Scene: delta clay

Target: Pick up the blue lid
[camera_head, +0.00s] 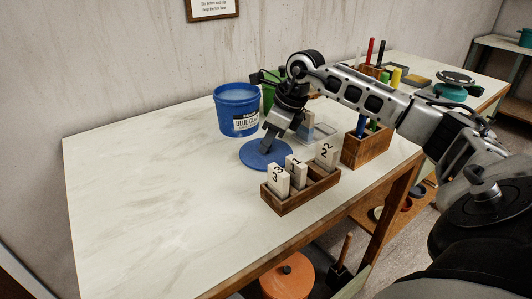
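The blue lid (257,157) is a flat round disc lying on the pale tabletop, in front of a blue bucket. My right gripper (267,146) points down over the lid, its fingertips at or just above the lid's upper right part. I cannot tell whether the fingers touch the lid or how far apart they are. The gripper and wrist hide part of the lid's right side. My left gripper is not in view.
The blue bucket (236,110) with a label stands behind the lid. A wooden box (312,193) with numbered white blocks stands close in front, to the right. A wooden holder (366,150) with coloured sticks stands further right. The table's left half (140,190) is clear.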

